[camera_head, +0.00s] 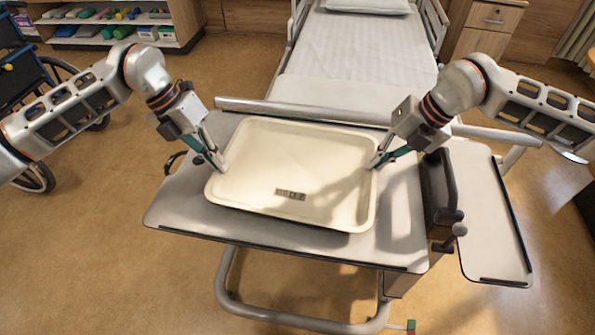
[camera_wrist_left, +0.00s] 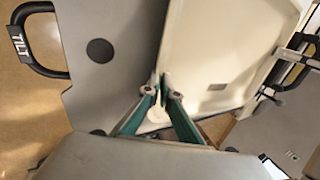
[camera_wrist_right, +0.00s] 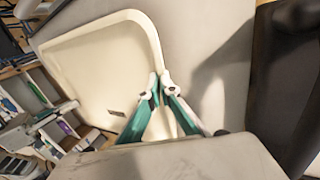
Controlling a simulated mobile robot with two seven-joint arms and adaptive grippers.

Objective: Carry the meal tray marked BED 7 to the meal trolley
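The cream meal tray (camera_head: 290,217) is level over the grey overbed table (camera_head: 180,209); I cannot tell whether it rests on it or is just clear. A small dark label (camera_head: 290,194) is on its floor near the front, too small to read surely. The tray looks empty. My left gripper (camera_head: 219,166) is shut on the tray's left rim, also seen in the left wrist view (camera_wrist_left: 161,88). My right gripper (camera_head: 374,165) is shut on the right rim, also seen in the right wrist view (camera_wrist_right: 159,82). No meal trolley is recognisable.
A bed (camera_head: 360,55) stands behind the table. A grey side leaf (camera_head: 490,225) and a dark handle (camera_head: 440,190) are at its right. A wheelchair (camera_head: 45,95) and shelves (camera_head: 110,40) are at the left. The floor at front left is clear.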

